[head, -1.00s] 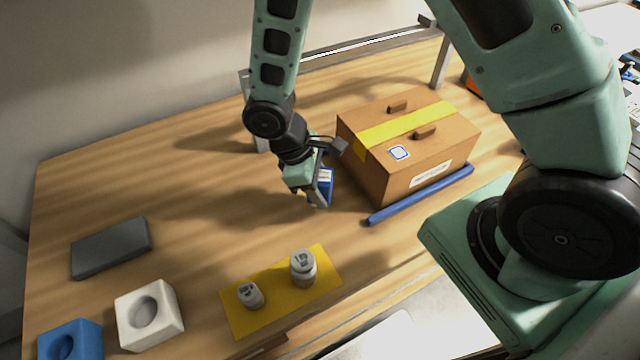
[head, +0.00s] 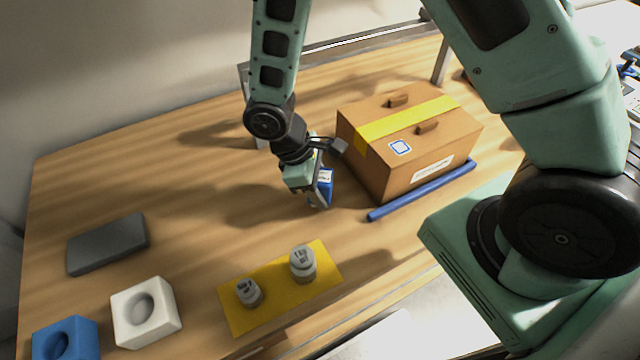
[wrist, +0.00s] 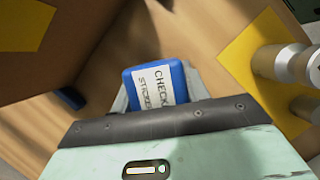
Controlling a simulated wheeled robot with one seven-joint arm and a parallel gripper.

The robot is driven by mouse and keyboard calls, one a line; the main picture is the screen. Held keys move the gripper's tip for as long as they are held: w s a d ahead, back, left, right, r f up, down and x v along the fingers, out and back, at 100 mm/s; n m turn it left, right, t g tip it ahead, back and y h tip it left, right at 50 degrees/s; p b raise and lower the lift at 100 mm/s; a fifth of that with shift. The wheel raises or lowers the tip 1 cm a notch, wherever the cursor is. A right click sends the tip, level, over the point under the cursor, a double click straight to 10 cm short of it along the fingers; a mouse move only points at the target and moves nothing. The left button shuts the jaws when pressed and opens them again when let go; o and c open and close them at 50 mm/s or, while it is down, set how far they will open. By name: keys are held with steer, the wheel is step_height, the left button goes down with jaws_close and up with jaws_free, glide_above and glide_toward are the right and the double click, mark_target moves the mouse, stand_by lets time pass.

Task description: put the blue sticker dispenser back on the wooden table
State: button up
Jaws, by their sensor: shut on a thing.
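The blue sticker dispenser (head: 326,183) has a white label on it. My gripper (head: 318,202) is shut on it, just left of the cardboard box. In the wrist view the dispenser (wrist: 158,84) shows its label, with "CHECK" readable, beyond the gripper's edge. The wooden table (head: 200,225) lies under the gripper. I cannot tell whether the dispenser touches the table top.
A cardboard box (head: 370,165) with yellow tape stands right of the gripper, behind a blue bar (head: 422,190). A yellow mat (head: 240,318) holds two weights. A grey slab (head: 107,244), white block (head: 165,328) and blue block (head: 82,340) lie left.

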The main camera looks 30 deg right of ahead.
steer(key=shift+f+b, duration=0.35)
steer(key=shift+f, duration=0.2)
steer(key=o, duration=1)
steer(key=shift+c, duration=0.2)
steer(key=b+v, duration=0.2)
steer(key=v, duration=1.6)
steer(key=s+r+m+t+y, duration=0.2)
steer(key=s+r+m+y, duration=0.1)
steer(key=s, duration=1.4)
steer(key=shift+s+a+t+y, duration=0.3)
steer(key=shift+t+y, duration=0.1)
steer(key=shift+y, duration=0.3)
